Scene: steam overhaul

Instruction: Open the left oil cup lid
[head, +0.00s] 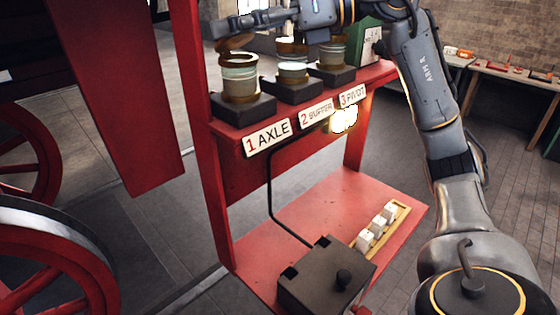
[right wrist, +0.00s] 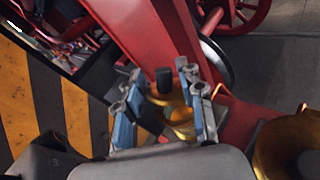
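The left oil cup (head: 240,84) has a pale glass body and a brass rim. It stands on a black block on the red shelf, above the "1 AXLE" plate. Its brass lid (head: 236,43) shows at the top, tilted and partly hidden by my right gripper (head: 228,27). In the right wrist view, the two blue-padded fingers of my right gripper (right wrist: 165,110) are apart. A brass lid with a black knob (right wrist: 163,80) shows between them. I cannot tell whether a finger touches it. My left gripper is not in view.
The middle cup (head: 293,72) and right cup (head: 332,53) stand close to the right, under my right arm. A black box (head: 325,278) and a tray of white blocks (head: 400,222) are on the lower red shelf. Red wheels (head: 50,265) stand at the left.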

